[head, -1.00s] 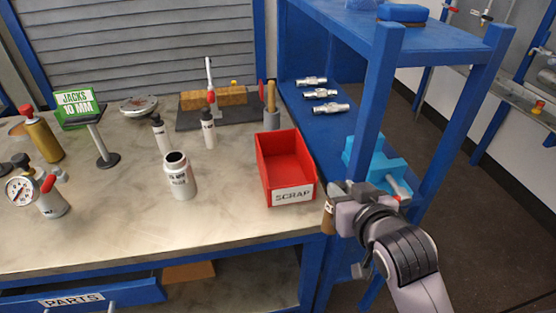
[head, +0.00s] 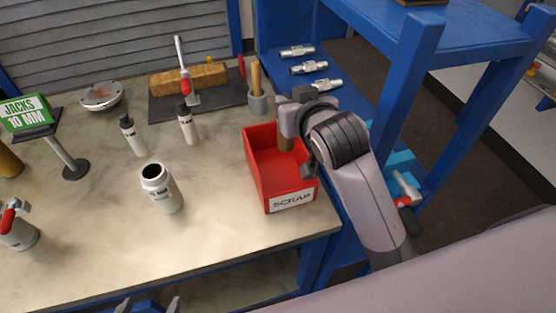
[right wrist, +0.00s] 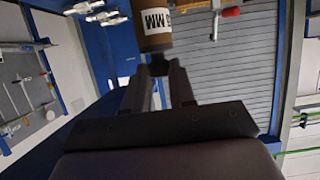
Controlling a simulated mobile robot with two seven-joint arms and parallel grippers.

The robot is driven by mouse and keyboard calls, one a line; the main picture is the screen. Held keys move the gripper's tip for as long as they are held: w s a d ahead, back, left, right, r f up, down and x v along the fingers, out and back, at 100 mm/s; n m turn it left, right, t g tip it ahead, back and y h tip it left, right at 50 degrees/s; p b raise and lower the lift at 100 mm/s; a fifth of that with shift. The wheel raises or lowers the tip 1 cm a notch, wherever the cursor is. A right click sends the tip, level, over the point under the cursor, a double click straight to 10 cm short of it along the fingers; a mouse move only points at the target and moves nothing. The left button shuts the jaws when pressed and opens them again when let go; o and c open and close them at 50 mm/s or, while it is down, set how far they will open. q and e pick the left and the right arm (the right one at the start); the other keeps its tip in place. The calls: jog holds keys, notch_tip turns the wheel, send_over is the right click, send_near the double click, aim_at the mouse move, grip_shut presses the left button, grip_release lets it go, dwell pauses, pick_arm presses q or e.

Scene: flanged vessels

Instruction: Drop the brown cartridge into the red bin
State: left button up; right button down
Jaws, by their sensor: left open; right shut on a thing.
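The red bin (head: 270,190), labelled SCRAP, stands at the right front of the bench in the head view. My right gripper (head: 288,132) is shut on the brown cartridge (head: 286,145) over the bin's back right part. The cartridge's lower end shows against the bin's inside; I cannot tell whether it is below the rim. In the right wrist view the cartridge (right wrist: 154,28) sits between the fingertips with a white label. My left gripper (head: 148,305) shows only its tips at the bottom edge of the head view, apart and empty.
A blue shelf frame (head: 398,95) stands close to the right of my right arm. A white bottle (head: 162,192) and small dark-capped bottles (head: 188,125) stand left of the bin. A grey holder (head: 258,103) stands behind it.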

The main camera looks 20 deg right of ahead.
notch_tip(320, 180, down, 6)
dwell(0.5)
jog(key=c, duration=0.8)
grip_release()
jog(key=shift+c, duration=0.2)
jog(key=shift+s+r, duration=0.1)
jog(key=shift+s, duration=0.05)
jog(key=v, duration=0.7)
